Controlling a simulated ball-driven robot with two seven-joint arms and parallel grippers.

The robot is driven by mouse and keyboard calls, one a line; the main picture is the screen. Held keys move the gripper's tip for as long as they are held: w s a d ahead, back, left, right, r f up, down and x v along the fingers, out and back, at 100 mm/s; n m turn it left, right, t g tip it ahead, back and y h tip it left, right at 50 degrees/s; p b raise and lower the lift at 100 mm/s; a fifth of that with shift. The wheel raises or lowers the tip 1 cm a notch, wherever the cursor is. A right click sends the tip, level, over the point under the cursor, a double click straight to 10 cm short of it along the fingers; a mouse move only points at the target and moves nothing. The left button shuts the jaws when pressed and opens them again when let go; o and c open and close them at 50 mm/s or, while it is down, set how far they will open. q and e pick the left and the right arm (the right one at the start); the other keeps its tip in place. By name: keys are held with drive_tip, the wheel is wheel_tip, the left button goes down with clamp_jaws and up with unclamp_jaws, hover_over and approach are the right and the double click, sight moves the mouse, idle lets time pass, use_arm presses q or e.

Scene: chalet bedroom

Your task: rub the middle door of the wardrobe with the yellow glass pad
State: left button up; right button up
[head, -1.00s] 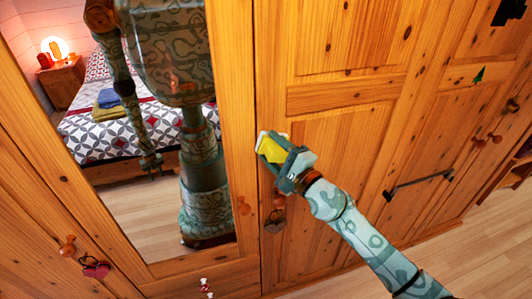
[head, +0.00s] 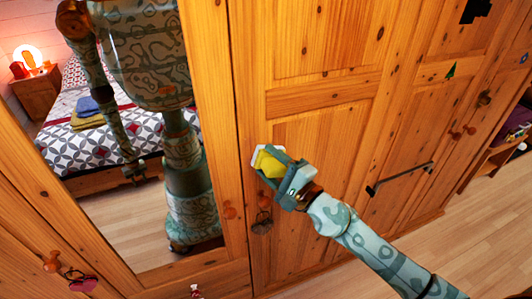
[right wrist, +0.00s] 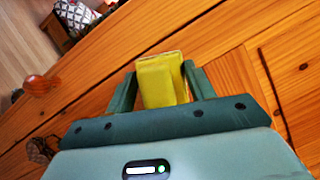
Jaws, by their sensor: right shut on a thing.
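My right gripper (head: 274,163) is shut on the yellow glass pad (head: 267,163), which has a pale face at its far side. The right wrist view also shows the pad (right wrist: 161,82) between my two fingers. The pad is in front of the wooden door (head: 315,140) just right of the mirrored door; I cannot tell whether it touches wood. The mirrored door (head: 232,150) stands between wooden doors, with a tall mirror (head: 130,225) in it. My left gripper shows only as a small reflection in the mirror.
Wooden knobs (head: 230,212) stick out of the doors, some with hanging hearts. A dark bar handle (head: 400,178) is on the wood farther right. The mirror reflects a bed, a lamp and my body. Bare floor (head: 485,210) lies at the right.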

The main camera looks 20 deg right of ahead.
sight(275, 175)
drive_tip(key=shift+s, duration=0.55)
drive_tip(key=shift+s+d+p, duration=0.1)
drive_tip(key=shift+s+p, duration=0.3)
drive_tip(key=shift+s, duration=1.15)
drive_tip(key=shift+f, duration=0.1)
drive_tip(key=w+a+f+b, duration=0.4)
drive_tip(key=w+b, duration=0.1)
drive_tip(key=w, duration=0.2)
drive_tip(key=shift+a+b, duration=0.15)
drive_tip(key=shift+b, duration=0.2)
drive_tip(key=shift+w+f, duration=0.1)
drive_tip(key=shift+w, duration=0.9)
